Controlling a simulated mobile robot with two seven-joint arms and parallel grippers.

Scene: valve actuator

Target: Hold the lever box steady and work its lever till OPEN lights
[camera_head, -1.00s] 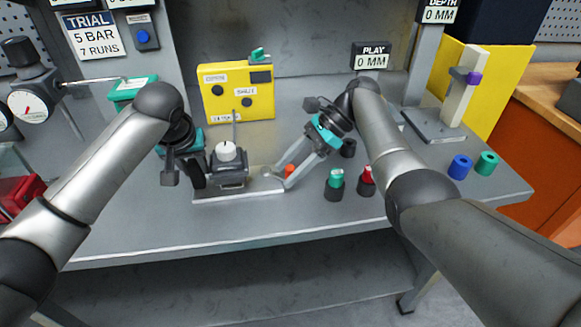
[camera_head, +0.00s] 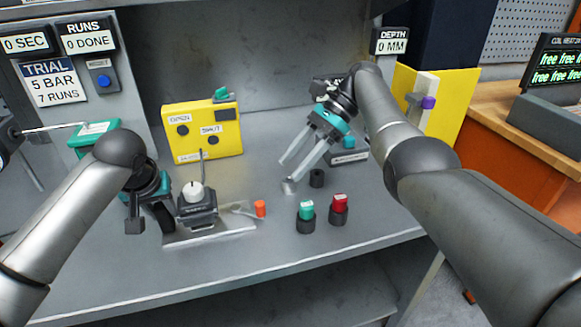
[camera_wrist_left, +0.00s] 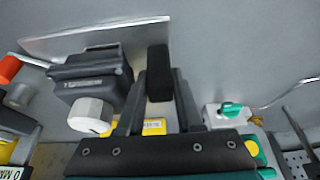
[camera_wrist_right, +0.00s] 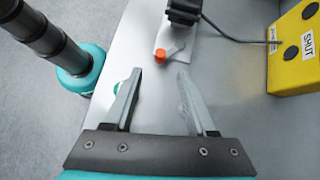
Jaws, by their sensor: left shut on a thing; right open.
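The dark grey lever box (camera_head: 199,210) with its white knob (camera_head: 193,191) stands on a metal plate (camera_head: 210,235). Its lever (camera_head: 236,208) points right and ends in an orange tip (camera_head: 260,208). My left gripper (camera_wrist_left: 158,75) is shut on a black upright block beside the box. My right gripper (camera_head: 286,174) is open and empty, above and right of the orange tip and apart from it. In the right wrist view the orange tip (camera_wrist_right: 160,56) lies beyond the fingers. The yellow box (camera_head: 225,145) carries OPEN (camera_head: 182,131) and SHUT (camera_head: 214,140) lamps, both dark.
A green button (camera_head: 306,210) and a red button (camera_head: 339,203) on dark bases stand right of the lever. A cable (camera_head: 202,165) runs from the lever box to the yellow box. The table's front strip is clear.

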